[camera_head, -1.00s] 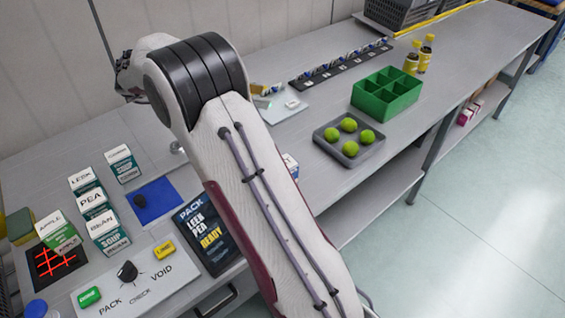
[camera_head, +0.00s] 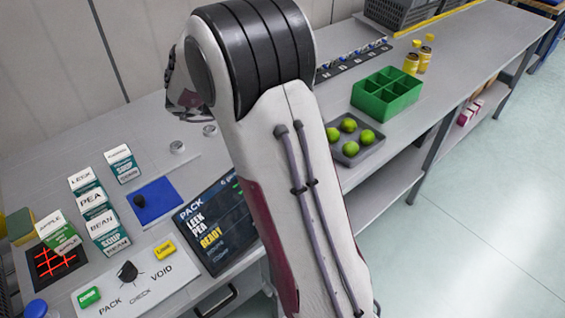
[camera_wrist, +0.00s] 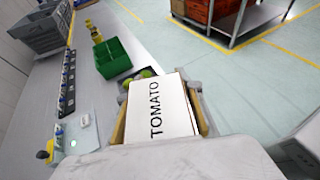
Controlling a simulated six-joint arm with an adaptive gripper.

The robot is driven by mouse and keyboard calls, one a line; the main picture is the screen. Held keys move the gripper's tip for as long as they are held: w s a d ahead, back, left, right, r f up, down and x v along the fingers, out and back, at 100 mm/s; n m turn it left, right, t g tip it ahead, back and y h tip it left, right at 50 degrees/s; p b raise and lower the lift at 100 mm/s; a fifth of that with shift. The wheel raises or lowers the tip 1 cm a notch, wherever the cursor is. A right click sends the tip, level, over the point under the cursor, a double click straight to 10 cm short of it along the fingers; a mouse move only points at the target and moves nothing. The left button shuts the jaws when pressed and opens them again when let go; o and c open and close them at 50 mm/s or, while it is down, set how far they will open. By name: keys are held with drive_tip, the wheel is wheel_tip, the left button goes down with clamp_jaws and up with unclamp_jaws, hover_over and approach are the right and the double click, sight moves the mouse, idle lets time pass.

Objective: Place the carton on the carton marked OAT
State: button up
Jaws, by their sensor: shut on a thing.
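A white carton (camera_wrist: 158,98) with TOMATO on its top is held in my gripper (camera_wrist: 163,112) in the wrist view. One finger shows on each side of it, and the gripper is shut on it. In the head view my arm hides the gripper and this carton. Cartons at the left of the bench in the head view read LEEK (camera_head: 82,179), PEA (camera_head: 92,199), BEAN (camera_head: 104,226) and APPLE (camera_head: 57,225). One more carton (camera_head: 122,160) stands behind, its label too small to read surely. I see no carton that clearly reads OAT.
A blue mat (camera_head: 158,201), a dark screen (camera_head: 212,232) and a button panel (camera_head: 140,280) lie near the cartons. A green divided box (camera_head: 386,96), a grey tray (camera_head: 349,158) of green balls and yellow bottles (camera_head: 425,58) stand to the right.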

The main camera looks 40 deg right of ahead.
idle(0.3)
wheel_tip(320, 180, down, 6)
drive_tip(key=shift+f, duration=0.15)
idle(0.4)
drive_tip(key=shift+w, duration=0.1)
drive_tip(key=shift+f, duration=1.85)
drive_tip(key=shift+f, duration=0.15)
drive_tip(key=o, duration=1.3)
drive_tip(key=v, duration=1.2)
